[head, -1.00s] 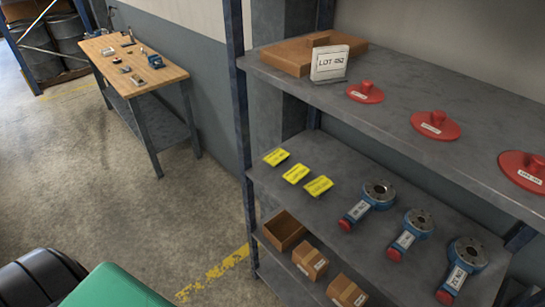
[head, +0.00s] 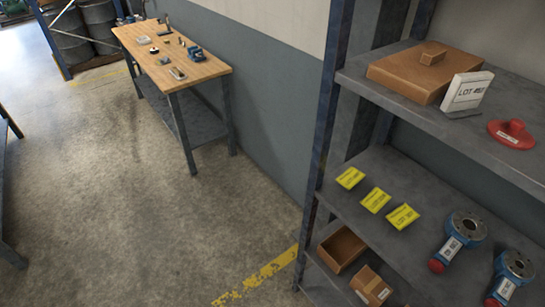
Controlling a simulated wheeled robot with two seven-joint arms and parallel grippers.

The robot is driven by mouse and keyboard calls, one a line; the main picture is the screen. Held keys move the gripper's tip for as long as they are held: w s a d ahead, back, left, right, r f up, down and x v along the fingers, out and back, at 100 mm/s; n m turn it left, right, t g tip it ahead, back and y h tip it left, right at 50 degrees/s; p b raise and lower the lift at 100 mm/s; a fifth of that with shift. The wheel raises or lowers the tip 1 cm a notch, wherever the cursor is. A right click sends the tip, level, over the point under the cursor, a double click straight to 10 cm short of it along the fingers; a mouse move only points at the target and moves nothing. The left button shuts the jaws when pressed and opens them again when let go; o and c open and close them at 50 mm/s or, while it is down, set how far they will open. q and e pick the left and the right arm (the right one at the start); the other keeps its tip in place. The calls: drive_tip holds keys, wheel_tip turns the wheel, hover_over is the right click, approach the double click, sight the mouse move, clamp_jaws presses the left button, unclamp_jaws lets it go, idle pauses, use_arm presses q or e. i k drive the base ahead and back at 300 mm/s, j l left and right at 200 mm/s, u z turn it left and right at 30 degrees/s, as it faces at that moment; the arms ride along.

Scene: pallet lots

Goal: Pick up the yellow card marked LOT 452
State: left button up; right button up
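Three yellow cards lie in a row on the middle shelf (head: 364,227) of the rack at the right. They are a left card (head: 350,178), a middle card (head: 376,200) and a right card (head: 403,216). Each has dark print, too small to read surely, so I cannot tell which is LOT 452. A white sign (head: 467,92) that seems to read LOT 452 stands on the top shelf (head: 425,125) against a brown box (head: 405,76). Neither of my grippers is in view.
Two blue valves (head: 466,228) (head: 517,266) lie right of the cards. A red lidded piece (head: 512,133) is on the top shelf. An open carton (head: 341,249) and a closed one (head: 371,285) are below. A blue rack post (head: 328,130) stands left. A workbench (head: 172,62) is behind; the floor (head: 130,210) is clear.

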sight(350, 178)
drive_tip(key=i+j+u, duration=0.6)
drive_tip(key=u, duration=0.15)
drive_tip(key=i+j+u, duration=0.15)
drive_tip(key=i+u, duration=0.25)
drive_tip(key=i+z, duration=0.45)
drive_tip(key=i+j+z, duration=0.15)
drive_tip(key=z, duration=0.25)
drive_tip(key=i+z, duration=0.15)
drive_tip(key=z, duration=0.35)
drive_tip(key=i+z, duration=0.15)
drive_tip(key=z, duration=0.3)
drive_tip(key=i+j+z, duration=0.1)
drive_tip(key=z, duration=0.4)
drive_tip(key=i+j+z, duration=0.1)
drive_tip(key=j+z, duration=0.15)
drive_tip(key=z, duration=0.2)
